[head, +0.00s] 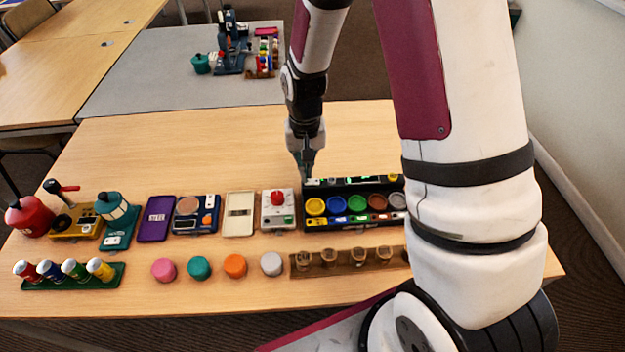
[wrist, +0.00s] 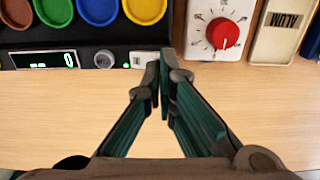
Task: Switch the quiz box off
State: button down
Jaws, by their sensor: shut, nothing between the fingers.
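The quiz box (head: 343,227) is a long black box with a row of coloured round buttons, at the right of the table in the head view. In the wrist view its back part (wrist: 110,36) fills the upper left. There a display (wrist: 45,60) glows green, with a grey knob (wrist: 104,59) beside it and a small white switch (wrist: 143,58) at the box's end. My gripper (wrist: 160,72) is shut and empty, its tips right beside the white switch. I cannot tell whether they touch it. In the head view my gripper (head: 305,172) points down at the box's back left corner.
A white box with a red knob (head: 278,197) stands just left of the quiz box. A wooden rack (head: 345,268) lies in front of it. Several coloured discs and devices stand further left. The table behind the row (head: 200,140) is clear.

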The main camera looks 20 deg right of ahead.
jog(key=shift+f+b, duration=0.55)
jog(key=shift+f, duration=0.5)
dwell(0.4)
jog(key=shift+r+p, duration=2.15)
jog(key=shift+r, duration=1.4)
jog(key=shift+r, duration=0.3)
jog(key=s+r+t, duration=0.1)
jog(key=s+r, duration=0.3)
jog(key=r, duration=0.7)
jog(key=s+r+n+t, duration=0.1)
jog(key=s+r, duration=0.6)
jog(key=s, duration=0.3)
jog(key=s+r+n+t, duration=0.2)
jog(key=s+r, duration=0.5)
jog(key=s, duration=0.4)
jog(key=shift+d+r+n, duration=0.15)
jog(key=shift+n, duration=0.15)
